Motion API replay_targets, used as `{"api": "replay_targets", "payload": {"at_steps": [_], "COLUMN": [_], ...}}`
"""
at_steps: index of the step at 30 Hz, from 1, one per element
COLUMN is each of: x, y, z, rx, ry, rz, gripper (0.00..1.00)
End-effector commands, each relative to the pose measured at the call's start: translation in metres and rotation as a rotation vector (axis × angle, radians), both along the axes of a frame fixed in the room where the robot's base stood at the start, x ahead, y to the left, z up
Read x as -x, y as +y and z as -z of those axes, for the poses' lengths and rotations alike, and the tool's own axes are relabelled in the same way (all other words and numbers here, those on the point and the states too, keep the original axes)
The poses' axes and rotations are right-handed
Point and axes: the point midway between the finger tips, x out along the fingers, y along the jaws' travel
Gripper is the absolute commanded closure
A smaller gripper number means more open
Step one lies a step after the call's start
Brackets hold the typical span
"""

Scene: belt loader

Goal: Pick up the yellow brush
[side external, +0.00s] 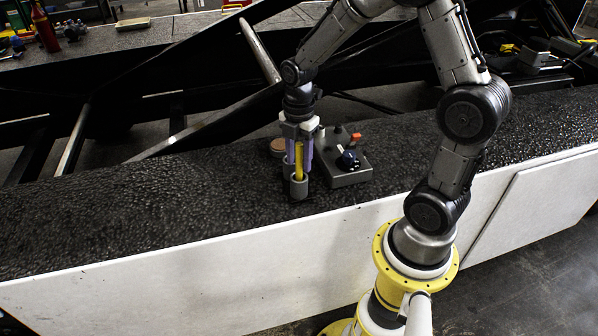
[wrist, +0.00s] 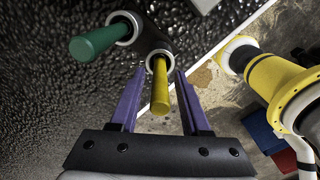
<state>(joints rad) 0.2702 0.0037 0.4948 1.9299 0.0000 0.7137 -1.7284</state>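The yellow brush (side external: 299,160) stands handle-up in a dark holder (side external: 299,189) on the black textured surface. Only its handle shows; its lower end is hidden in the holder. In the wrist view the yellow handle (wrist: 160,88) rises from a ring-shaped opening. My gripper (wrist: 160,72) has purple fingers, one on each side of the yellow handle, with visible gaps between finger and handle. It is open and points down over the holder in the side view (side external: 299,165). A green handle (wrist: 93,43) stands in a neighbouring ring in the wrist view.
A grey control box (side external: 344,172) with knobs and an orange switch stands just right of the holder. The surface's white front edge (side external: 200,272) is close by. Free surface (side external: 130,215) extends left.

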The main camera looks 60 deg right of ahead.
Motion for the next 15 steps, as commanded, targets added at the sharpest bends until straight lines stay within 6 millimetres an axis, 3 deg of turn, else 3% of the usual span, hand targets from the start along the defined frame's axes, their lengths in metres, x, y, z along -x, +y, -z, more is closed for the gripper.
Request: {"api": "replay_targets", "payload": {"at_steps": [1, 7, 15], "x": [-0.0001, -0.0002, -0.0003], "y": [0.0000, 0.0000, -0.0001], "z": [-0.0003, -0.0005, -0.0007], "rx": [0.000, 0.000, 0.000], "ry": [0.000, -0.001, -0.001], "rz": [0.000, 0.000, 0.000], "gripper": [0.65, 1.00, 1.00]}}
